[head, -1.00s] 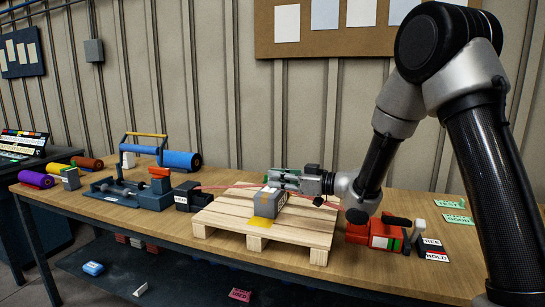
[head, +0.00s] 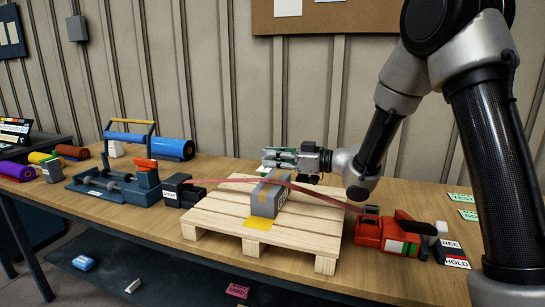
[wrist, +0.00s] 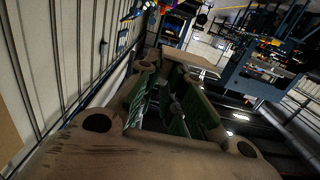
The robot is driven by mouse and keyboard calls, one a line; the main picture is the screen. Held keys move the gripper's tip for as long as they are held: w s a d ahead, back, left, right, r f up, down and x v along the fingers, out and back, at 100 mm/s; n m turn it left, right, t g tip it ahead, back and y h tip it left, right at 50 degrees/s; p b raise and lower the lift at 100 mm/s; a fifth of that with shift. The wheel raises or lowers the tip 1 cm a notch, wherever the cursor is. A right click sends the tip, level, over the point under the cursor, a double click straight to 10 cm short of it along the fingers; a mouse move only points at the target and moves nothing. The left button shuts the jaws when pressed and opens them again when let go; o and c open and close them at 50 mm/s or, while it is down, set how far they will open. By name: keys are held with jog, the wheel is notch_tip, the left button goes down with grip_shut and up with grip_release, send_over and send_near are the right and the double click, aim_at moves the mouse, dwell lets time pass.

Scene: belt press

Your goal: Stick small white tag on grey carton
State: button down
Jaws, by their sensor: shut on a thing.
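Green pads line the fingers, which show large in the wrist view (wrist: 178,95). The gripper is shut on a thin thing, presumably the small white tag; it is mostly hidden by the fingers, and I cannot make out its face.
A blue strap tool (head: 115,180) and a dark block (head: 178,190) stand left of the pallet. A red tool (head: 393,235) and a HOLD block (head: 455,253) are on the right. Green cards (head: 462,205) lie at the right. Bench behind the pallet is mostly clear.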

aim_at(273, 187)
jog(key=shift+f, duration=2.85)
jog(key=shift+f, duration=0.55)
jog(key=c, duration=1.5)
grip_release()
jog(key=shift+o, duration=0.2)
jog(key=shift+r, duration=0.1)
jog(key=v, duration=0.7)
jog(key=shift+d, duration=0.2)
jog(key=shift+s+d, duration=0.1)
